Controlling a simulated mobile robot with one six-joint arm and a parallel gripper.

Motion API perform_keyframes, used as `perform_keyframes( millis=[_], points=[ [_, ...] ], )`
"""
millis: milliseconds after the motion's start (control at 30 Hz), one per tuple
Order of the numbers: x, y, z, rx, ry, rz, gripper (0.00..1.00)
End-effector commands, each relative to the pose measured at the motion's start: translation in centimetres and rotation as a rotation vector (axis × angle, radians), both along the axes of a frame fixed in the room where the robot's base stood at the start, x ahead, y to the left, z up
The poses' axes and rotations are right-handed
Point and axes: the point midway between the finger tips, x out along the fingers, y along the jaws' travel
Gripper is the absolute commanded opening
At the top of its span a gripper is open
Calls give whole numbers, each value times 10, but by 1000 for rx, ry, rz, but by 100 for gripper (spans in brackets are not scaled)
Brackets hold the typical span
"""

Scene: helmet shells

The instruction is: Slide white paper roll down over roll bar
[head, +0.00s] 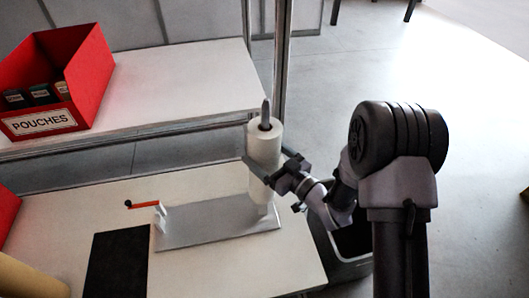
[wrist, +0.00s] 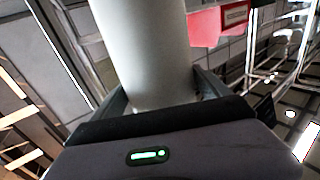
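The white paper roll (head: 264,150) stands upright around the grey roll bar (head: 265,112), whose tip sticks out above the roll's top. The bar rises from the right end of a grey metal base plate (head: 215,224) on the white table. My gripper (head: 262,172) reaches in from the right, with its fingers on either side of the roll at about mid-height. In the wrist view the roll (wrist: 145,45) stands between the two fingers (wrist: 162,90), which appear closed against it. The roll's lower end is close to the plate; whether it touches is hard to tell.
A red bin labelled POUCHES (head: 60,85) stands on the back table (head: 190,85). A dark open bin (head: 350,245) is on the floor right of the table.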

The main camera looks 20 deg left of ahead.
Motion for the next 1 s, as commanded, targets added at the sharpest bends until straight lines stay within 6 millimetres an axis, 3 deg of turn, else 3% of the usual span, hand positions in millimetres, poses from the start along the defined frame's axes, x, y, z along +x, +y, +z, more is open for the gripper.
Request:
perform_keyframes(
  millis=[367, 467, 800, 1000],
  points=[
    [-4, -8, -1, -3, 6, -3, 100],
    [-13, -26, 1, -2, 8, -6, 100],
    [-61, -117, 0, 0, 7, -8, 100],
    [-79, -148, -2, -1, 3, -4, 100]
  ],
)
